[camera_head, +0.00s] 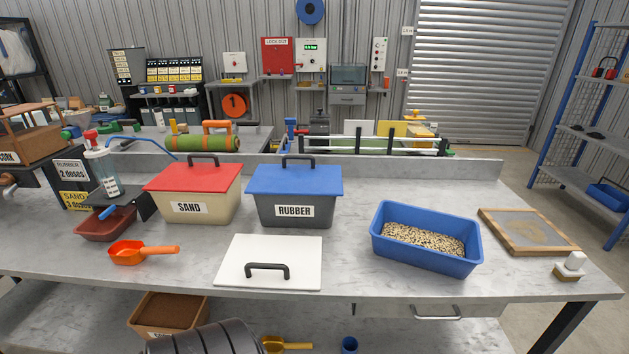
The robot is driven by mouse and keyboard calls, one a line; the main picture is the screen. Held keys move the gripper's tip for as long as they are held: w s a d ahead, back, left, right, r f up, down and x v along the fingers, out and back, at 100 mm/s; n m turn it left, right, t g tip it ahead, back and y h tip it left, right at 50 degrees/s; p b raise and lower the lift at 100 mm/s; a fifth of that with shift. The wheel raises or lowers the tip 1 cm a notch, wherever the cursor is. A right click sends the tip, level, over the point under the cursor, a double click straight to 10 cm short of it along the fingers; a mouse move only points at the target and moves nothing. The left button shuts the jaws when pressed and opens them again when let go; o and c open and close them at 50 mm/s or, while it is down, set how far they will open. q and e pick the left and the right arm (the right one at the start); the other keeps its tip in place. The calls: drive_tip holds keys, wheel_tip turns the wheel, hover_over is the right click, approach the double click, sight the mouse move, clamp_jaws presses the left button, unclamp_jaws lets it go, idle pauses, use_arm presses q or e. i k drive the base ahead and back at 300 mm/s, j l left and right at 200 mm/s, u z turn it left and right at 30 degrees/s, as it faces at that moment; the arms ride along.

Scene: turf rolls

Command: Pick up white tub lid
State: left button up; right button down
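The white tub lid (283,250) lies flat on the grey bench top, near the front edge and left of the bench's middle. Its black bar handle (268,268) stands up from the part nearest me. An open blue tub (383,246) with mixed pale and dark granules (425,239) in it stands to the right of the lid, apart from it. I see neither of my grippers in this view, and nothing is touching the lid.
Behind the lid stand a SAND box (208,215) with a red lid and a RUBBER box (290,213) with a blue lid. An orange scoop (128,254) lies left, a wooden-framed sieve (488,216) far right. Bare bench (350,235) separates lid and tub.

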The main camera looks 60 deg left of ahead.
sight(257, 261)
drive_tip(key=u, duration=2.2)
drive_tip(key=i+l+u, duration=0.35)
drive_tip(key=i+j, duration=0.1)
